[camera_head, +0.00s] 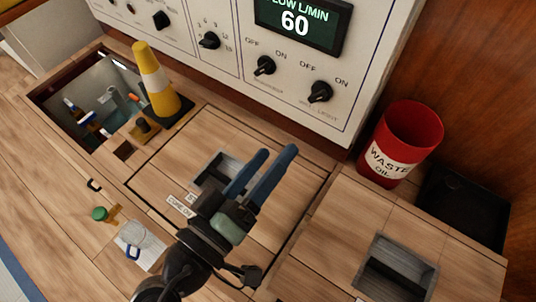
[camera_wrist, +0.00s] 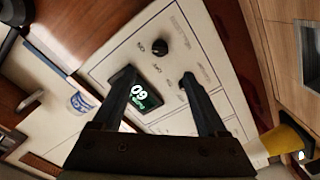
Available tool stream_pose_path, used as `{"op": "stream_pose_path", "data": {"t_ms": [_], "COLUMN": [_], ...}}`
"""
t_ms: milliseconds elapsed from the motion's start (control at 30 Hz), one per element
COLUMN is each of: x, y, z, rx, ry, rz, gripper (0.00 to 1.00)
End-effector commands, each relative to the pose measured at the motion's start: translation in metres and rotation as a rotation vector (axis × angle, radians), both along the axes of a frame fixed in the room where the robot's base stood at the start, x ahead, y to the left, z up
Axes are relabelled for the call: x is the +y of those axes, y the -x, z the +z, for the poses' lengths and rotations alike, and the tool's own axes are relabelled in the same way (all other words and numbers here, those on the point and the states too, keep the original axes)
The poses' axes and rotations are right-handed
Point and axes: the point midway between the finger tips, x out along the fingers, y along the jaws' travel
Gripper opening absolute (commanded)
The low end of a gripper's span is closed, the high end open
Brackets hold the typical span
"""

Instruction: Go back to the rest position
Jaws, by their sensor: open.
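My gripper (camera_head: 259,176) is raised over the wooden worktop in the head view. Its two blue fingers are apart, with nothing between them. In the wrist view the gripper (camera_wrist: 157,85) points at the white control panel (camera_wrist: 175,50), and its fingers are apart there too. The panel (camera_head: 225,62) stands behind the worktop in the head view. It has several black knobs and a green display (camera_head: 297,24) reading 60. The fingers look apart from the panel.
A yellow and white cone (camera_head: 156,82) stands beside an open recess (camera_head: 62,88) with small items in it. A red waste oil bin (camera_head: 405,140) and a black tray (camera_head: 462,205) are at right. Recessed grey handles (camera_head: 400,268) sit in the worktop. A green-capped item (camera_head: 100,213) lies at left.

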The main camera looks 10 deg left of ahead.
Motion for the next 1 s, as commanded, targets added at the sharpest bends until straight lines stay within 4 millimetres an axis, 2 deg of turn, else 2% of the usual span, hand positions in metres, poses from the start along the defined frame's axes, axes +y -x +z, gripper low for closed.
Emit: {"op": "stream_pose_path", "data": {"t_ms": [467, 567, 667, 767, 900, 967, 1000], "x": [0.0, -0.002, -0.005, -0.01, -0.018, -0.022, -0.024], "y": [0.0, -0.008, -0.027, -0.053, -0.084, -0.092, -0.095], "z": [0.0, 0.012, 0.04, 0.087, 0.17, 0.208, 0.233], "rx": [0.001, -0.014, -0.049, -0.117, -0.248, -0.311, -0.355], "ry": [0.001, -0.028, -0.104, -0.216, -0.373, -0.431, -0.464], "rz": [0.001, 0.004, 0.016, 0.053, 0.138, 0.184, 0.216], "gripper": [0.76, 0.76, 0.76, 0.76, 0.76, 0.76, 0.76]}}
